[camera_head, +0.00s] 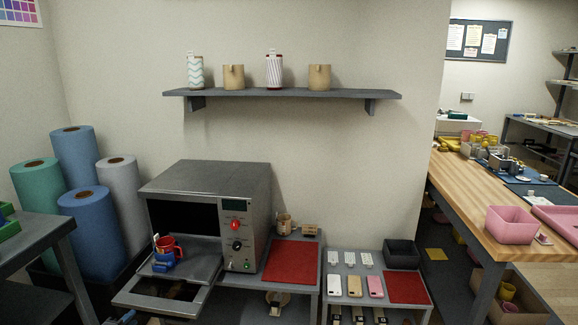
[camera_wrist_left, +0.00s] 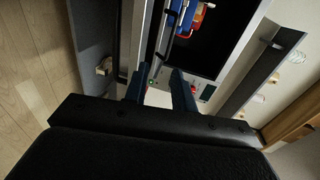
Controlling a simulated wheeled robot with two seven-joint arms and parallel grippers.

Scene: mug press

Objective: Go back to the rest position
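The press (camera_head: 208,205) is a grey metal box with its front open and its tray (camera_head: 203,262) out in front. A red mug (camera_head: 168,246) sits in a blue holder (camera_head: 164,264) on the tray. The left wrist view shows part of the red mug (camera_wrist_left: 208,6) and the blue holder (camera_wrist_left: 187,16) at its top. My left gripper (camera_head: 127,317) barely shows at the bottom edge of the head view, low in front of the press. In the left wrist view its two dark fingers (camera_wrist_left: 158,88) are apart with nothing between them. My right gripper is not in view.
A red mat (camera_head: 291,262) lies on the table right of the press. A lower stand holds phones (camera_head: 354,286) and a dark bin (camera_head: 401,254). Large rolls (camera_head: 85,235) stand at left. A wall shelf (camera_head: 285,93) carries mugs and tumblers. A wooden workbench (camera_head: 480,200) is at right.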

